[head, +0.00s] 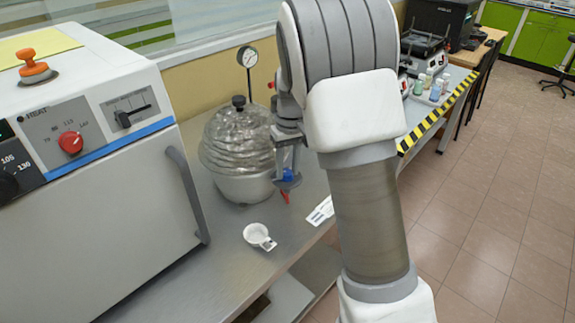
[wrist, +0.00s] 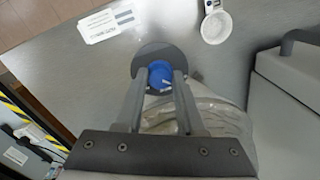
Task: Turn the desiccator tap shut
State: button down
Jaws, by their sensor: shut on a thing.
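The glass desiccator (head: 238,150), with a ribbed clear lid and a black knob on top, stands on the steel bench. Its blue tap (head: 288,175) is on its right side. In the wrist view the blue tap (wrist: 160,74) sits between my fingertips over a dark round disc. My gripper (head: 287,172) points down at the tap and is shut on it; in the wrist view my gripper (wrist: 160,80) has one finger on each side of the blue part. A small red piece (head: 285,196) shows just below the tap. The desiccator's body is partly hidden behind my gripper in the wrist view.
A white oven (head: 90,170) with a grey handle stands left. A small white cup with a handle (head: 259,236) and a white label card (head: 320,211) lie on the bench in front. A pressure gauge (head: 247,57) stands behind. Bottles (head: 420,86) stand at the right.

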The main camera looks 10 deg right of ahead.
aim_at(290, 173)
jog(key=m+p, duration=0.1)
jog(key=m, duration=0.3)
jog(key=shift+r+p, duration=0.15)
jog(key=shift+p, duration=0.15)
jog(key=shift+m+t+p, duration=0.3)
jog(key=shift+m+p, duration=0.6)
jog(key=shift+m, duration=1.9)
jog(key=c, duration=0.5)
grip_release()
jog(key=r, duration=0.5)
jog(key=r+p, duration=0.1)
jog(key=r, duration=1.1)
jog(key=shift+s+d+r, duration=0.1)
jog(key=shift+s+d, duration=0.15)
